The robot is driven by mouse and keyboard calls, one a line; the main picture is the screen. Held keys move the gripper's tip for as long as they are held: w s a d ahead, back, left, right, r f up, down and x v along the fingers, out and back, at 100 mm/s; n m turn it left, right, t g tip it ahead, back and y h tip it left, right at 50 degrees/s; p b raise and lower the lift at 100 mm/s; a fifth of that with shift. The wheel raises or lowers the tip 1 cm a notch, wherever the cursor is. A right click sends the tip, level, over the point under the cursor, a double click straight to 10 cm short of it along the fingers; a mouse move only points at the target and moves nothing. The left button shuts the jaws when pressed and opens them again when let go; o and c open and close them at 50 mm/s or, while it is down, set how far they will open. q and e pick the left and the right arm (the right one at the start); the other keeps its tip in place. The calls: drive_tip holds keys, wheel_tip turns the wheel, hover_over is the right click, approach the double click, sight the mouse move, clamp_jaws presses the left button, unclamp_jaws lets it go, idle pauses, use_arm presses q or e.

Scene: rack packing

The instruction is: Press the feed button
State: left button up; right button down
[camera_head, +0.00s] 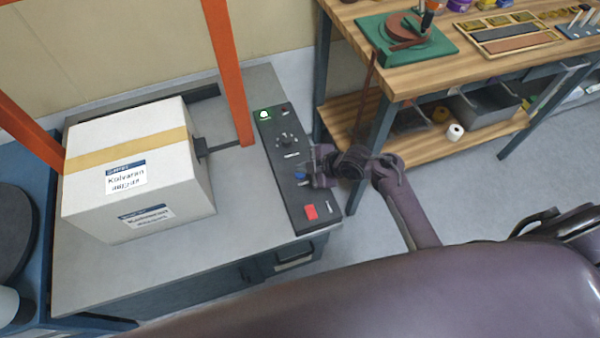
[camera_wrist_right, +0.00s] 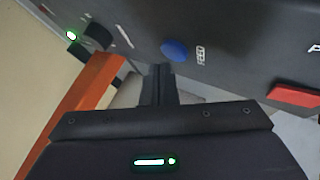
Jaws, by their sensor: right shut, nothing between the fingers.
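The blue feed button (camera_head: 299,175) is on the dark control panel (camera_head: 272,150) along the right side of the grey machine top. In the right wrist view the blue button (camera_wrist_right: 174,50) has the word FEED beside it. My right gripper (camera_head: 308,180) is over the panel, next to the button, and is shut and empty. In the wrist view its closed fingertips (camera_wrist_right: 160,72) are just below the blue button. I cannot tell whether they touch it. My left gripper is not in view.
A red button (camera_head: 311,212), a dial (camera_head: 286,140) and a lit green light (camera_head: 264,115) share the panel. A taped white box (camera_head: 135,165) sits on the machine under an orange frame (camera_head: 226,70). A wooden workbench (camera_head: 420,75) stands at the upper right.

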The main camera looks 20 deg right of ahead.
sight(304, 175)
drive_tip(key=shift+f, duration=0.3)
drive_tip(key=shift+f+b, duration=0.45)
idle(0.5)
drive_tip(key=shift+r, duration=0.1)
drive_tip(key=shift+r+p, duration=0.75)
drive_tip(key=shift+p, duration=0.1)
wheel_tip(304, 175, up, 5)
drive_tip(key=p, duration=0.5)
drive_tip(key=shift+r, duration=0.1)
idle(0.8)
